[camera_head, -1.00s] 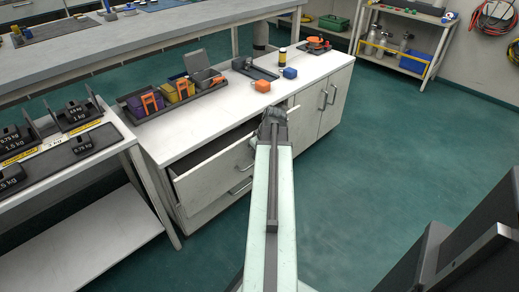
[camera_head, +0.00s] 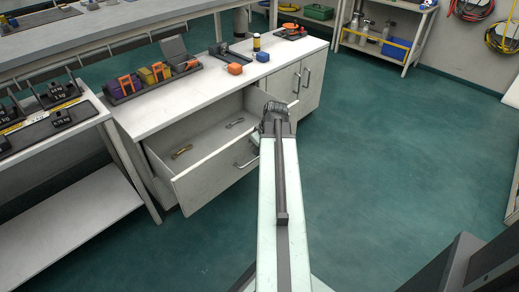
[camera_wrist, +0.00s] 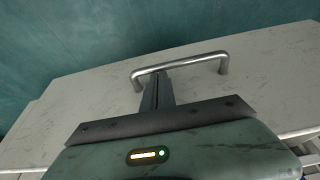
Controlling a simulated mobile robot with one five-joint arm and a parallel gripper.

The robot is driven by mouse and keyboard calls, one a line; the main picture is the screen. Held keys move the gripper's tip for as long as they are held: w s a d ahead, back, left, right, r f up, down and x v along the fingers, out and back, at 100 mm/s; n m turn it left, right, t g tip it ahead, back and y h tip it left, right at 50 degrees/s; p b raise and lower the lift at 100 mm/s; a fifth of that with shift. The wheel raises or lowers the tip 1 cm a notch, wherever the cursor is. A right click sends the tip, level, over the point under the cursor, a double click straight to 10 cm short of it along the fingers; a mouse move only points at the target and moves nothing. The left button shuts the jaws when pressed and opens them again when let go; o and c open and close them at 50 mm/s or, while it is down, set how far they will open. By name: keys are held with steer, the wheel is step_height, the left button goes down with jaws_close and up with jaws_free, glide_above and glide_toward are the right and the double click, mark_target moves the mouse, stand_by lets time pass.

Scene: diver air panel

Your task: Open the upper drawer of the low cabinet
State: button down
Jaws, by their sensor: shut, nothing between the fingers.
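The low cabinet (camera_head: 140,118) has a white top, and its upper drawer (camera_head: 215,178) stands well out, showing its inside. The drawer's metal bar handle (camera_head: 247,161) shows beside my arm. It also shows in the wrist view as a silver bar (camera_wrist: 182,64) across the pale drawer front (camera_wrist: 255,75). My gripper (camera_wrist: 157,90) is shut and empty, its fingers at the left part of the bar. I cannot tell whether they touch it. In the head view, my arm hides the fingertips and the drawer's right end.
A brass-coloured tool (camera_head: 181,152) and a grey tool (camera_head: 235,122) lie in the drawer. Cabinet doors (camera_head: 300,90) to the right are shut. A bench with weights (camera_head: 60,118) stands at left. Open green floor (camera_head: 410,170) lies to the right.

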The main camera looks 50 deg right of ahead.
steer(key=shift+a+r, duration=0.1)
stand_by(0.3)
steer(key=p+v, duration=0.9)
steer(key=shift+s+r, duration=0.15)
steer(key=shift+r, duration=0.2)
